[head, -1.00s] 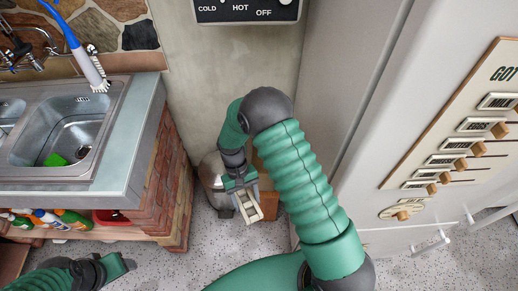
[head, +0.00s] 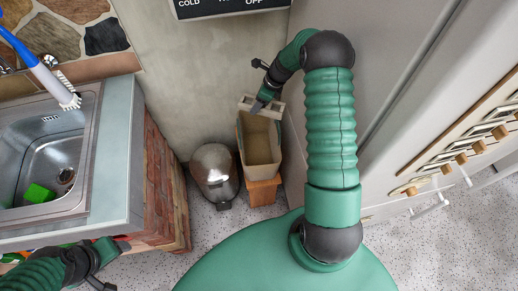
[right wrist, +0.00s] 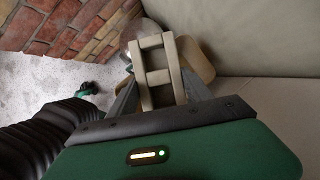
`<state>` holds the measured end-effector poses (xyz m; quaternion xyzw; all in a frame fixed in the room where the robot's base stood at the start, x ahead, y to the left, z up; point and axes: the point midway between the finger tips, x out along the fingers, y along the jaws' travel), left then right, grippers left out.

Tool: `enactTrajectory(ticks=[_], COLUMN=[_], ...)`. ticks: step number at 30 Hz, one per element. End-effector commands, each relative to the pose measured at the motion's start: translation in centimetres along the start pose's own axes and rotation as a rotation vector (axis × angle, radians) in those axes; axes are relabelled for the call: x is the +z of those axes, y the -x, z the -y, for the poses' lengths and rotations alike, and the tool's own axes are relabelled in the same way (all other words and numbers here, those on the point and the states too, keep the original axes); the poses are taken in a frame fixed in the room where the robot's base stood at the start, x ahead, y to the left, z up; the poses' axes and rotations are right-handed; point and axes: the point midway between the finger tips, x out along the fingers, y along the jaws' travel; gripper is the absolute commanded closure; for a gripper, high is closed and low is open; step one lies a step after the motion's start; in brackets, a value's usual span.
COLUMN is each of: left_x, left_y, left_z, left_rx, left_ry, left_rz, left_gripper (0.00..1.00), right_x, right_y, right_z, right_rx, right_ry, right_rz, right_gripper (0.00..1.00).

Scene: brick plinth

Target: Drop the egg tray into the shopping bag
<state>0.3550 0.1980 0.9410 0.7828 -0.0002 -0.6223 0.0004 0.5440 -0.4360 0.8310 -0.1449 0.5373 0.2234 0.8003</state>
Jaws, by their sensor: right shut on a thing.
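The egg tray (right wrist: 146,78) is a small beige frame with square cells. In the right wrist view it stands between the fingers of my right gripper (right wrist: 155,98), which is shut on it. In the head view my right gripper (head: 261,103) is at the back rim of the shopping bag (head: 262,143), with part of the egg tray (head: 276,110) showing beside it. The bag is upright, tan inside and open at the top. Whether the tray touches the rim I cannot tell. My left gripper (head: 112,264) is open and empty at lower left.
The bag stands on a wooden stool (head: 263,191) between a rounded metal bin (head: 214,172) and the tall pale cabinet (head: 390,90). A brick plinth with a sink (head: 50,150) is at left. Speckled floor (head: 215,222) lies in front.

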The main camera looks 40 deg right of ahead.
Motion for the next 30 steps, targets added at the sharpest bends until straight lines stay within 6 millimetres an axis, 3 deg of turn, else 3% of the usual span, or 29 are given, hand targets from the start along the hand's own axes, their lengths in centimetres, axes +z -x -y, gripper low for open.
enactTrajectory(ticks=[10, 20, 21, 27, 30], left_x=[1.1, 1.2, 1.2, 1.2, 1.2], left_y=[-4.6, -4.9, -4.9, -4.9, -4.9], left_z=[0.0, 0.0, 0.0, 0.0, 0.0], left_rx=[0.000, 0.000, 0.000, 0.000, 0.000], left_ry=[0.000, 0.000, 0.000, 0.000, 0.000], left_rz=[0.001, 0.000, 0.000, 0.000, 0.000], left_gripper=[0.36, 0.36, 0.36, 0.36, 0.36], right_x=[-2.1, -2.2, -2.2, -2.2, -2.3], right_y=[-4.8, -5.2, -5.2, -5.2, -5.2], right_z=[0.1, 0.0, 0.0, 0.0, 0.1], right_rx=[0.003, 0.002, 0.002, 0.003, 0.004], right_ry=[0.004, 0.006, 0.006, 0.005, 0.005], right_rz=[0.000, -0.001, -0.001, -0.001, -0.001], right_gripper=[0.86, 0.86, 0.41, 0.17, 0.17])
